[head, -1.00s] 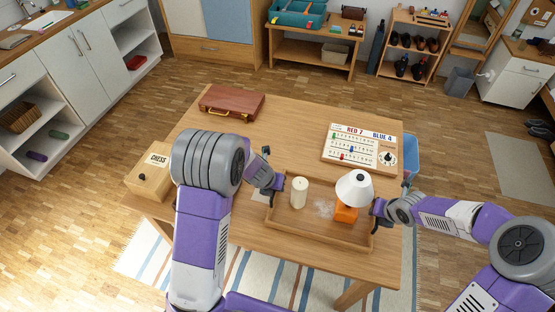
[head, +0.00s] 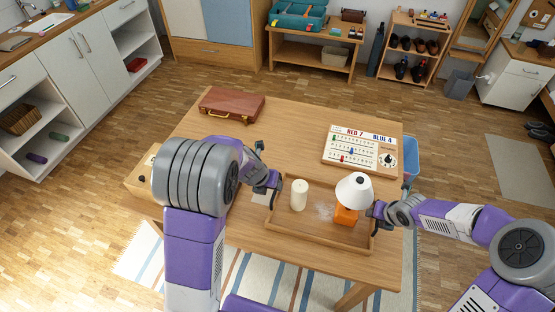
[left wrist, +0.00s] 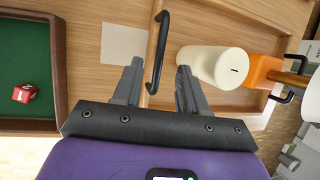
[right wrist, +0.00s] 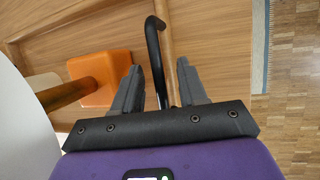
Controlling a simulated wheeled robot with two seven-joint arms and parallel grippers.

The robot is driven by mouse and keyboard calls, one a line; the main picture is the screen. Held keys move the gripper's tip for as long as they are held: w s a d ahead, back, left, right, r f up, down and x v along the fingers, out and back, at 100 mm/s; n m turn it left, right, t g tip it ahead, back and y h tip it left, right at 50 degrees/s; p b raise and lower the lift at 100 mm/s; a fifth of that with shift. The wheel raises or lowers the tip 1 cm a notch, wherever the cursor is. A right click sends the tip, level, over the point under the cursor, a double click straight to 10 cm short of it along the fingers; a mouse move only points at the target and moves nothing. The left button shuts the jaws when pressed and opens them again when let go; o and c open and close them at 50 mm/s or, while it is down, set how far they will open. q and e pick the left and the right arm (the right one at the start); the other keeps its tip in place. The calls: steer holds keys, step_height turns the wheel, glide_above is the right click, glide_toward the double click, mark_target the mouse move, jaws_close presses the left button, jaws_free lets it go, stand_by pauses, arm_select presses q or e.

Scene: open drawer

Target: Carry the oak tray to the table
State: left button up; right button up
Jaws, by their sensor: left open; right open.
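The oak tray (head: 305,236) rests on the wooden table (head: 285,120). It carries a cream candle (head: 299,195) and a lamp with a white shade (head: 354,190) and an orange base (head: 346,215). My left gripper (head: 276,188) is at the tray's left end. In the left wrist view its open fingers (left wrist: 157,80) stand either side of a black handle (left wrist: 163,45) on the tray. My right gripper (head: 375,211) is at the right end. In the right wrist view its open fingers (right wrist: 158,82) stand either side of the other black handle (right wrist: 152,45).
A brown briefcase (head: 232,104) and a scoreboard (head: 359,148) lie farther back on the table. A green-lined box with a red die (left wrist: 25,93) shows in the left wrist view. Open floor surrounds the table.

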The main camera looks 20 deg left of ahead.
steer(key=shift+r, duration=0.1)
arm_select(q)
steer(key=v, duration=0.6)
arm_select(e)
steer(key=v, duration=1.2)
steer(key=shift+s, duration=0.1)
